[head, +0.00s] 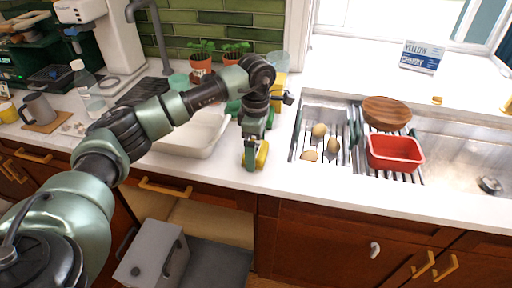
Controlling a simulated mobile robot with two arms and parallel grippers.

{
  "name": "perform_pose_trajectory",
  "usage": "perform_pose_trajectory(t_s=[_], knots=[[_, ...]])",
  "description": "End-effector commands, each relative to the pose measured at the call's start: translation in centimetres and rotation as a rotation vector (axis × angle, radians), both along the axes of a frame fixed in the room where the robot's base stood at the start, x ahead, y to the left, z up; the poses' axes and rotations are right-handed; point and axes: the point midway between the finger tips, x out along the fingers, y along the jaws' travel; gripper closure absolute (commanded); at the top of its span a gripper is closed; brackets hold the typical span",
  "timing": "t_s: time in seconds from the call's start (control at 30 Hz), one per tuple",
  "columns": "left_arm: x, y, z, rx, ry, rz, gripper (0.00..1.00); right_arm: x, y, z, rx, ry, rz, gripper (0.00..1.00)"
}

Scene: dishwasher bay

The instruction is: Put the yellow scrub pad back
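My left gripper (254,158) points down just above the front edge of the white counter, left of the sink. It appears shut on the yellow scrub pad (262,155), which stands upright at the fingertips with its yellow side showing on the right. A green finger covers part of the pad. I cannot tell whether the pad's lower edge touches the counter. A yellow thing (280,83) stands behind my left wrist, partly hidden. My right gripper is not in view.
A white tub (194,141) lies left of the gripper, partly behind my arm. To the right, the sink (463,150) has a rack with several potatoes, a red basin (394,153) and a round wooden board (386,113). Potted plants stand behind. A small clear counter strip lies in front.

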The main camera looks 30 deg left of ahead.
Motion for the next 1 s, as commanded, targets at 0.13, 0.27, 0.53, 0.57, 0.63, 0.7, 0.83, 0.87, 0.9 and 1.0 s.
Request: perform_pose_trajectory(t_s=[0.13,0.27,0.53,0.57,0.63,0.7,0.83,0.87,0.9,1.0], knots=[[0.1,0.0,0.8,0.000,-0.002,0.000,0.00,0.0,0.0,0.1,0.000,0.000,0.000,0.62],[0.1,0.0,3.0,-0.001,-0.005,0.000,0.00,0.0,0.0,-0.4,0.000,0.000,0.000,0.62],[0.1,0.0,8.9,-0.001,-0.004,0.001,0.00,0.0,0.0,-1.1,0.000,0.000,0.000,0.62],[0.1,0.0,9.4,-0.001,-0.004,0.000,0.00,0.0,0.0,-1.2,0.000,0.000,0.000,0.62],[0.2,0.0,10.5,-0.001,-0.004,0.001,0.00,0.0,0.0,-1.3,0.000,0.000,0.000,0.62],[0.1,0.0,11.3,-0.001,-0.001,0.001,0.00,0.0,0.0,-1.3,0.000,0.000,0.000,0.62],[0.1,0.0,12.2,-0.001,-0.001,0.000,0.00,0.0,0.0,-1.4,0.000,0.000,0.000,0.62],[0.1,0.0,12.2,0.000,0.000,0.000,0.00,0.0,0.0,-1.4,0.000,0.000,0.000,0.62],[0.0,0.0,12.3,0.000,0.000,0.000,0.00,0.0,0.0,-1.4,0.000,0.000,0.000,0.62],[0.0,0.0,12.3,0.000,0.001,0.000,0.00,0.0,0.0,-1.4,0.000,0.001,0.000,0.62]])
